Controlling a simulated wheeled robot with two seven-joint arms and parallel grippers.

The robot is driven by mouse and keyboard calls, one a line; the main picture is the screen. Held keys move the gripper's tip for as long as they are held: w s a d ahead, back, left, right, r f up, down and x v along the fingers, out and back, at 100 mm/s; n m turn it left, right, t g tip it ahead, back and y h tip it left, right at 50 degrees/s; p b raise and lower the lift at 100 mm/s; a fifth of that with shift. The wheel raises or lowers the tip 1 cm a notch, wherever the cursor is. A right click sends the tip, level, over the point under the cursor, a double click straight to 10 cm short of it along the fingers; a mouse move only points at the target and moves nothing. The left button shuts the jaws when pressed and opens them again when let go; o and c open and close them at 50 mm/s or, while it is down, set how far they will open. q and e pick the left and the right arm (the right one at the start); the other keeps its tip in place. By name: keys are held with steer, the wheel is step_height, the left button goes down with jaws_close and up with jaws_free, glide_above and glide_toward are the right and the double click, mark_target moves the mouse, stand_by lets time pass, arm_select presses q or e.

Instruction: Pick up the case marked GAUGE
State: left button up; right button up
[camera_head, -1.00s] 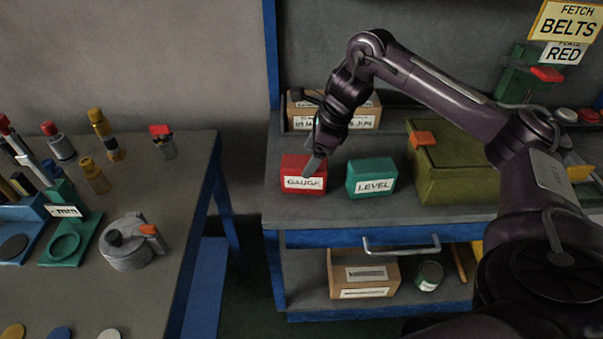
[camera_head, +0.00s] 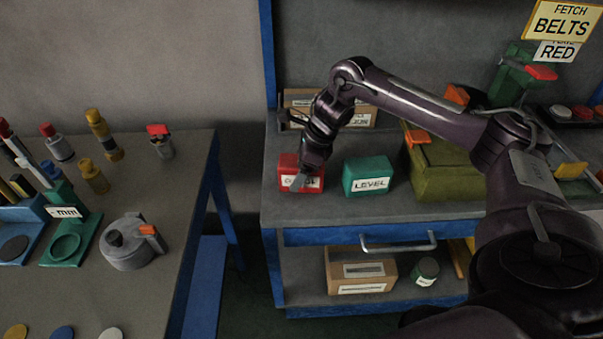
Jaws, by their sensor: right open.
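The red case (camera_head: 286,170) with a white label stands upright on the grey bench top. Its label, GAUGE, is now partly covered by my right gripper. A green case (camera_head: 369,172) marked LEVEL stands just to its right, with a small gap. My right gripper (camera_head: 299,180) comes down from above and is open, with its fingers at the red case, one finger in front of the label. The other finger is hidden, and I cannot tell whether the fingers touch the case. My left gripper is not in view.
An olive box (camera_head: 445,168) stands right of the green case. A cardboard box (camera_head: 358,118) with a label is behind the gripper. A drawer handle (camera_head: 398,243) sticks out below the bench top. The left table (camera_head: 150,200) holds several tools, apart from this bench.

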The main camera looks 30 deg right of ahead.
steer(key=shift+f, duration=0.1)
stand_by(0.3)
steer(key=c, duration=1.3)
